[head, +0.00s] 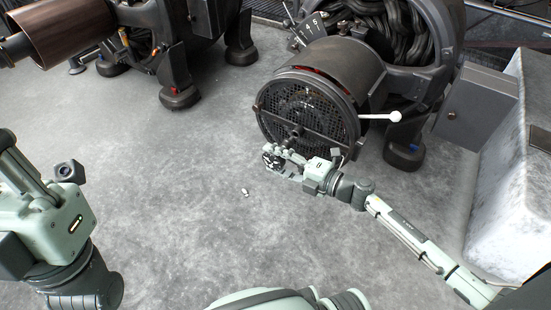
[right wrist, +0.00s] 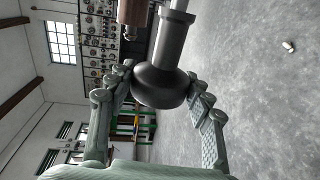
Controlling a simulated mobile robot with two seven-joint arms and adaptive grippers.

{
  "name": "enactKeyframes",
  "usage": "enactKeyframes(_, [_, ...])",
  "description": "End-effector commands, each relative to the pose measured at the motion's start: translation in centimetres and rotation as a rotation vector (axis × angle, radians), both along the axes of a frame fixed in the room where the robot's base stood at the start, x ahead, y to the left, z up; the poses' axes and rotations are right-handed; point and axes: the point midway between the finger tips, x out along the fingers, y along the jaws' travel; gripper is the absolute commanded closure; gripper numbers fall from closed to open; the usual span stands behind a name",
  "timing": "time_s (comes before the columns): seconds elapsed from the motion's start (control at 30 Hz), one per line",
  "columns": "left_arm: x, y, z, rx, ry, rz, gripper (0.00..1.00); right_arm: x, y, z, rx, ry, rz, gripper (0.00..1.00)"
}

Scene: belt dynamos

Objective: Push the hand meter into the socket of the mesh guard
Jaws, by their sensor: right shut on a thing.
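My right gripper (head: 275,158) is in front of the lower middle of the round mesh guard (head: 283,103) on the dark dynamo. In the right wrist view the gripper (right wrist: 160,79) is shut on the hand meter (right wrist: 158,88), a dark grey rounded body with a thick cylindrical stem running up out of frame. In the head view the meter is small and partly covered by the fingers, close to the guard's central hub (head: 296,134). I cannot tell whether its end touches or enters the socket. My left arm shows at lower left; its fingers do not show.
A white-knobbed lever (head: 394,117) sticks out right of the guard. A small white object (head: 245,192) lies on the grey floor. Another dynamo with a brown drum (head: 52,35) stands at upper left. A pale block (head: 510,190) is at right.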

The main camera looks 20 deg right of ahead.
Motion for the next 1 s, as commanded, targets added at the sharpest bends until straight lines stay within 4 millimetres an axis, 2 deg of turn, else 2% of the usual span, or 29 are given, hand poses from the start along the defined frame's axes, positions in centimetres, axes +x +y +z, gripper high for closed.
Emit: enactKeyframes(1.0, [0.0, 0.0, -0.5, 0.001, 0.002, -0.001, 1.0, 1.4, -1.7, 0.1, 0.0, -0.002, 0.0, 0.88])
